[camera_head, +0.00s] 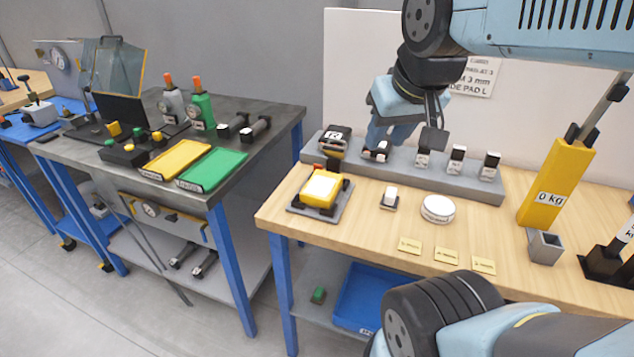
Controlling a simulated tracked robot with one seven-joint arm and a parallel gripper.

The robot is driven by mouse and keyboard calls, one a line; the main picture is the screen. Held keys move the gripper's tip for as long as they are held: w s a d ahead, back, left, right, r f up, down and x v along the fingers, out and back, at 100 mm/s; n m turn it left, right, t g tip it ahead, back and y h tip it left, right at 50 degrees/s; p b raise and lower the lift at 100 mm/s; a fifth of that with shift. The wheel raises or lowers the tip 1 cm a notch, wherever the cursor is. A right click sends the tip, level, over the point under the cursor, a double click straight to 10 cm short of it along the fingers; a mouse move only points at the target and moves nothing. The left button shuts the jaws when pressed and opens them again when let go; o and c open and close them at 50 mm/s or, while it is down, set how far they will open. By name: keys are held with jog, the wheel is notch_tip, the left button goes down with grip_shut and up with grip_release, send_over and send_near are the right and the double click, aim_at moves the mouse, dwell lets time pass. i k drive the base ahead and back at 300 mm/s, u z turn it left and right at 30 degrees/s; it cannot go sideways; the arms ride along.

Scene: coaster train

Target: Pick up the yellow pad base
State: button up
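A yellow block with a white top (321,188) sits on a dark grey plate (334,213) at the left end of the wooden bench. It is the likeliest match for the yellow pad base, though I cannot read a label on it. My gripper (408,142) hangs over the grey rack at the back of this bench, to the right of and behind the yellow block, and apart from it. Its fingers are partly hidden by the wrist and merge with the dark rack pieces, so I cannot tell whether they are open or hold anything.
The grey rack (462,188) holds several small labelled black-and-white pieces. A small white-topped piece (391,195) and a round white disc (437,208) lie on the bench. A yellow "0 kg" column (555,185) stands right. Another bench holds yellow (175,160) and green (212,169) trays.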

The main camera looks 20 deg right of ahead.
aim_at(322, 189)
jog(key=u, duration=0.05)
jog(key=k, duration=1)
jog(key=u, duration=0.9)
jog(key=i, duration=0.45)
jog(key=z, duration=0.4)
